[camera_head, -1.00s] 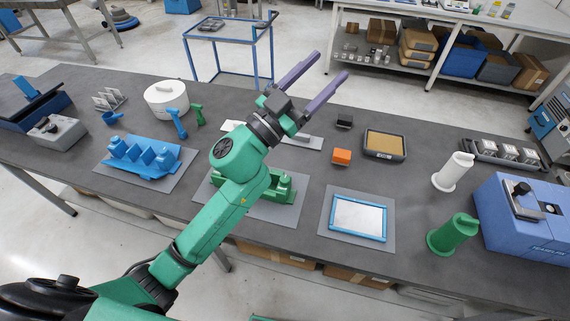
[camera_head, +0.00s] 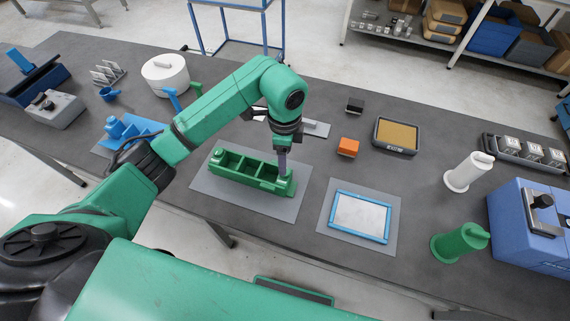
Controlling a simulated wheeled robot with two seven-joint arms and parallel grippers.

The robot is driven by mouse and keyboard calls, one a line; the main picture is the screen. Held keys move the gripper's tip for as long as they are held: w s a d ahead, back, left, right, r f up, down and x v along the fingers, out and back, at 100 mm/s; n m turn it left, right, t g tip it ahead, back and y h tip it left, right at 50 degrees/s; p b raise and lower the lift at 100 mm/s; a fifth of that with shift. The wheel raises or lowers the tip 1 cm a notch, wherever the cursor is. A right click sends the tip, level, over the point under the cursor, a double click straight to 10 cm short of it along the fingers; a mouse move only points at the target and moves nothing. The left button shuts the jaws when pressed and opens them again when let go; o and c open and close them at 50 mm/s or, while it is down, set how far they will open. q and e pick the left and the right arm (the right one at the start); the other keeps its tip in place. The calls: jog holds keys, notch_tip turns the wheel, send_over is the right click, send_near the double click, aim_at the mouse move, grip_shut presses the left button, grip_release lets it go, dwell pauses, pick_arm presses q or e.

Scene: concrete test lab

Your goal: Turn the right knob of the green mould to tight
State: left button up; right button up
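The green mould (camera_head: 238,170) sits on a grey mat (camera_head: 215,188) in the middle of the table, with open compartments along its length. Its left knob (camera_head: 218,155) shows at the left end. The right end of the mould lies below my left gripper (camera_head: 282,172), and the right knob there is mostly hidden by the fingers. My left gripper points straight down, its purple fingers seen nearly edge-on, so their opening and any contact with the knob cannot be told. My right gripper is not in view.
A blue mould (camera_head: 118,130) stands to the left, partly behind my arm. A blue-framed panel (camera_head: 360,217) lies on a mat to the right.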

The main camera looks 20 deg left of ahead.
pick_arm(q)
notch_tip(320, 180, down, 5)
jog(key=shift+p, duration=0.45)
jog(key=shift+f, duration=0.25)
jog(key=shift+w, duration=0.1)
grip_shut()
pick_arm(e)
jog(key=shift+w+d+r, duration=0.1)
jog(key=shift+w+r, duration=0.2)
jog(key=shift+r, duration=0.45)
